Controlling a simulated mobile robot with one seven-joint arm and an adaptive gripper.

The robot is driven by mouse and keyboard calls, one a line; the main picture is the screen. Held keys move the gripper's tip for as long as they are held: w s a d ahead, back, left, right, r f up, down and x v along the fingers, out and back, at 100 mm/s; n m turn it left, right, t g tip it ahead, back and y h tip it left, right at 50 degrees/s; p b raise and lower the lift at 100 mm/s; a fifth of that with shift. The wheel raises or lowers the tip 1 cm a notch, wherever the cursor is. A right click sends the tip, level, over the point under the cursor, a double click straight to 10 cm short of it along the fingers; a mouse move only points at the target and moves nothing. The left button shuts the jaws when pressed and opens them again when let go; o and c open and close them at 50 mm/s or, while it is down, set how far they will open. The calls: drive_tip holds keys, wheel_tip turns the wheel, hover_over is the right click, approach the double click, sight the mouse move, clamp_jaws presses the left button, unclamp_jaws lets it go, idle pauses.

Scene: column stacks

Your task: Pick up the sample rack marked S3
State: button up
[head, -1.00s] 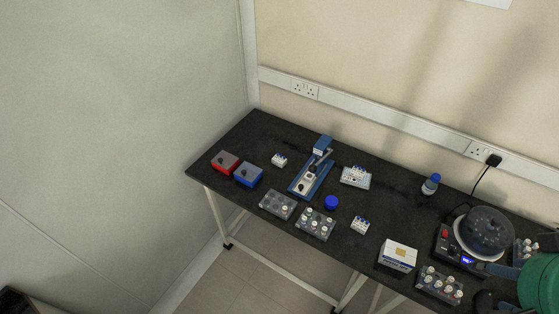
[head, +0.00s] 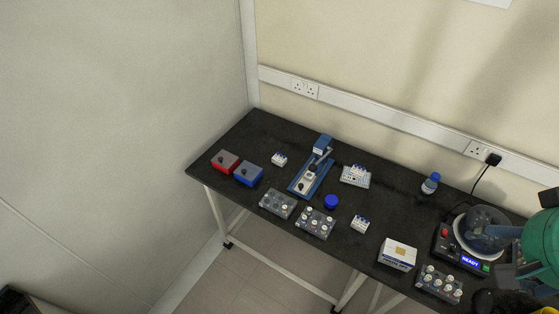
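Three grey racks with white-capped vials stand on the black bench: one rack (head: 277,204) at the front left, another rack (head: 315,223) just right of it, and a third rack (head: 439,284) at the front right. No mark on them is legible at this size, so I cannot tell which is S3. My green arm enters at the right edge, over the bench's right end. A dark shape (head: 497,301) in the lower right corner may be my gripper; its fingers cannot be made out.
Bench-top items include a red box (head: 225,161), a blue box (head: 248,174), a blue press-like device (head: 311,178), a blue lid (head: 331,202), a white box (head: 397,254), a bottle (head: 430,184) and a round-bowled machine (head: 459,259) showing READY. Small blue-topped holders stand between.

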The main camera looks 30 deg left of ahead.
drive_tip(key=w+a+r+g, duration=0.1)
drive_tip(key=w+a+r, duration=0.1)
drive_tip(key=w+a, duration=0.55)
drive_tip(key=w+a+r+g, duration=0.15)
drive_tip(key=w+a, duration=0.25)
drive_tip(key=w, duration=0.7)
drive_tip(key=w+a+f+p, duration=0.1)
drive_tip(key=w+a+f, duration=0.2)
drive_tip(key=w+a, duration=0.55)
drive_tip(key=w+a+f, duration=0.3)
drive_tip(key=w+a, duration=0.4)
drive_tip(key=a, duration=0.3)
drive_tip(key=g+p, duration=0.1)
drive_tip(key=g, duration=0.2)
hover_over(280, 158)
wheel_tip(280, 158, down, 33)
drive_tip(key=shift+f+m, duration=0.2)
drive_tip(key=shift+m, duration=0.1)
drive_tip(key=shift+a, duration=0.1)
drive_tip(key=shift+f+b, duration=0.35)
drive_tip(key=shift+f, duration=3.95)
